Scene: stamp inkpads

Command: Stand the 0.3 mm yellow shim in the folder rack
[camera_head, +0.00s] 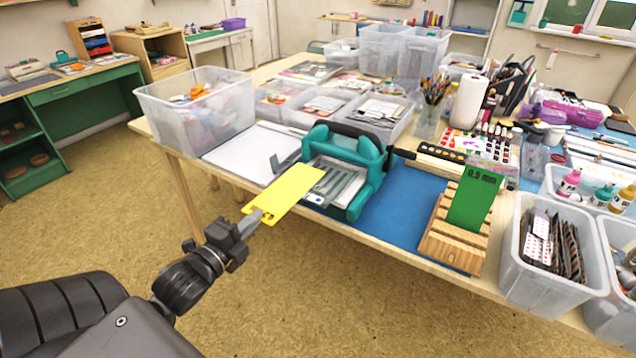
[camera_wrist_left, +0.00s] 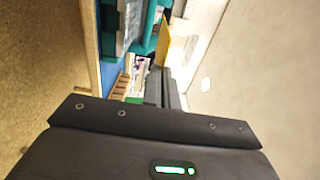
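The yellow shim (camera_head: 286,194) is a thin flat plate, held by one end in my left gripper (camera_head: 252,219), which is shut on it. The shim is out in front of the table edge, with its far end near the teal machine. It shows edge-on in the left wrist view (camera_wrist_left: 165,42), beyond the left gripper's fingers (camera_wrist_left: 165,82). The wooden folder rack (camera_head: 440,240) stands on the blue mat at the right, well apart from the shim. A green shim marked 0.5 mm (camera_head: 472,203) stands upright in the rack. My right gripper is not in view.
The teal die-cutting machine (camera_head: 376,175) stands on the table between shim and rack. The blue mat (camera_head: 395,213) is bare between machine and rack. A clear bin of cards (camera_head: 518,278) is close right of the rack. A large clear bin (camera_head: 190,135) stands at the left.

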